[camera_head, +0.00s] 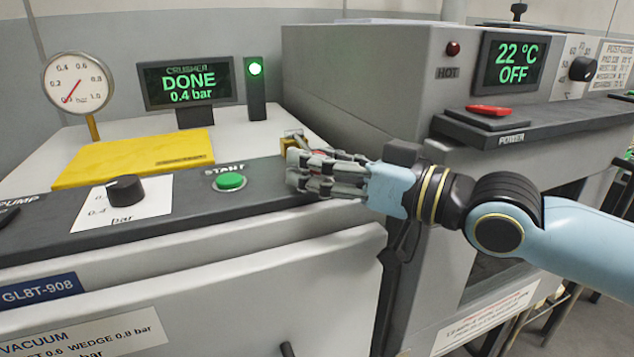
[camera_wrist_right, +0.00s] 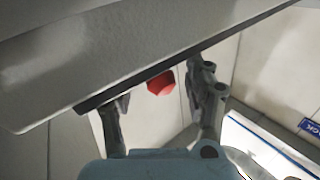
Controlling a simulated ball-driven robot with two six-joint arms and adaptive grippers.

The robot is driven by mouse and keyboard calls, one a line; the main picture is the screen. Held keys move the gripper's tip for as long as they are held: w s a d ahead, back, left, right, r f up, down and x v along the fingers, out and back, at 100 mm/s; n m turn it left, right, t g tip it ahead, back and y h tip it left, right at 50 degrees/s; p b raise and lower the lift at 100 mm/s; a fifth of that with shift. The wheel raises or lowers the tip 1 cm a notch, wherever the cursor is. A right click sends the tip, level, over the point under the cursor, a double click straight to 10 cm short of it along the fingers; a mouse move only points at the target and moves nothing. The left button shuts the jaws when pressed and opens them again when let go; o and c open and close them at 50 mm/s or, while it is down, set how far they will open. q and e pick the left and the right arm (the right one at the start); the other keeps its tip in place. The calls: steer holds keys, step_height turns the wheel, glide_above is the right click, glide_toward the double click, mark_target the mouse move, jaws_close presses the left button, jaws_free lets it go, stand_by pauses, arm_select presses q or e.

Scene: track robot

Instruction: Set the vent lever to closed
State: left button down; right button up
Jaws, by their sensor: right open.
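My right gripper (camera_head: 294,170) reaches in from the right over the front right corner of the crusher's dark panel. It is open, with a clear gap between its fingers in the right wrist view (camera_wrist_right: 161,92). A red knob (camera_wrist_right: 159,83) shows in that gap, a little beyond the fingertips; I cannot tell whether they touch it. A brass-coloured fitting (camera_head: 293,137) stands just behind the fingers in the head view. The fingers hide most of the lever there, so its position cannot be read. My left gripper is not in view.
The crusher panel holds a green START button (camera_head: 230,181) and a black dial (camera_head: 125,190). A gauge (camera_head: 77,83) stands at left. A grey oven (camera_head: 365,80) with a red power switch (camera_head: 488,110) stands close on the right.

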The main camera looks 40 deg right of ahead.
steer(key=shift+w+a, duration=0.15)
steer(key=shift+w, duration=0.1)
steer(key=shift+d, duration=0.2)
jaws_close()
